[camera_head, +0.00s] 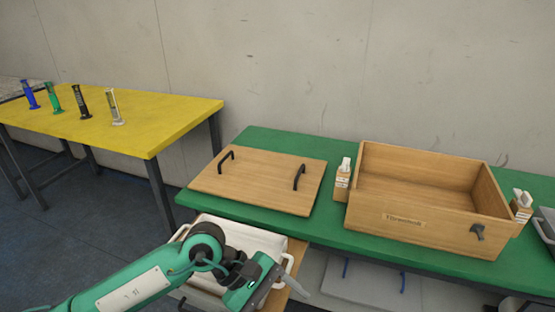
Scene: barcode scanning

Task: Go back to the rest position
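My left gripper (283,283) is at the bottom middle, at the end of my green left arm. It is over a white bin (245,237) in front of the green table (278,140). A grey finger points to the lower right. The angle hides whether the fingers are apart, and I see no object in them. My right gripper is not in view.
On the green table lie a wooden lid (262,180) with two black handles and an open wooden box (400,221). Small holders with white items (342,180) stand beside the box. A yellow table (165,118) at left carries several upright devices (115,107).

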